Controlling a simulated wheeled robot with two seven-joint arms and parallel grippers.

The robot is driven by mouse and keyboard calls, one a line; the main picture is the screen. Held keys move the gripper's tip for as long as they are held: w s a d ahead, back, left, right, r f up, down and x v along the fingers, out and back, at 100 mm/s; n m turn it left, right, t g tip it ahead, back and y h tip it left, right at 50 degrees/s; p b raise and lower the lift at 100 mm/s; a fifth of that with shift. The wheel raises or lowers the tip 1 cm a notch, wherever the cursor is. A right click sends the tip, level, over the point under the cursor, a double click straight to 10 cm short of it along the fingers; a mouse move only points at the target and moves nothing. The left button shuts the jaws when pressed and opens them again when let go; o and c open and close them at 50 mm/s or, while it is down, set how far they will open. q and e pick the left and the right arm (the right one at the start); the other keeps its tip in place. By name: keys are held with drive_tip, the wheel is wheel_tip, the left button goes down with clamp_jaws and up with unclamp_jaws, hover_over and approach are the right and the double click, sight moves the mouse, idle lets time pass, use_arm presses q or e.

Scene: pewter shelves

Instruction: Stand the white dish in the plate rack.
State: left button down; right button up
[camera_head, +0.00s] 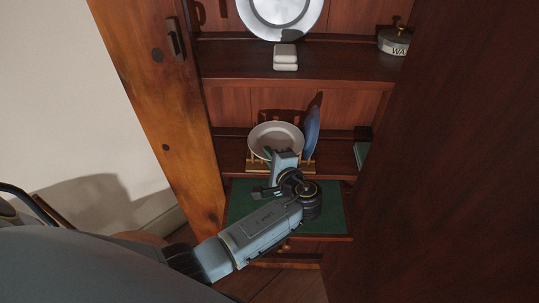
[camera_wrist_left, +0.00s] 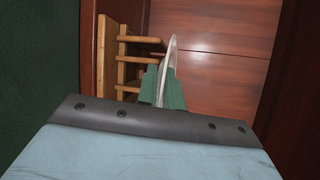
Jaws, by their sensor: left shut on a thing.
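The white dish (camera_head: 276,134) stands upright on the lower shelf, its face toward me in the head view. It shows nearly edge-on in the left wrist view (camera_wrist_left: 172,52). My left gripper (camera_head: 269,153) is shut on the dish's near lower part; its green fingers (camera_wrist_left: 160,86) close around the edge. The wooden plate rack (camera_head: 257,167) is at the dish, and its pegs also show beside the dish in the wrist view (camera_wrist_left: 140,42). I cannot tell whether the dish rests in a slot; my gripper hides its lower edge. My right gripper is out of view.
A blue plate (camera_head: 312,124) stands upright right of the dish. A green mat (camera_head: 240,202) lies below my arm. A dark door (camera_head: 450,160) bounds the right.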

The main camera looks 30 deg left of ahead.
use_arm(q)
drive_tip(key=c, duration=2)
unclamp_jaws()
drive_tip(key=o, duration=0.5)
drive_tip(key=shift+c, duration=0.2)
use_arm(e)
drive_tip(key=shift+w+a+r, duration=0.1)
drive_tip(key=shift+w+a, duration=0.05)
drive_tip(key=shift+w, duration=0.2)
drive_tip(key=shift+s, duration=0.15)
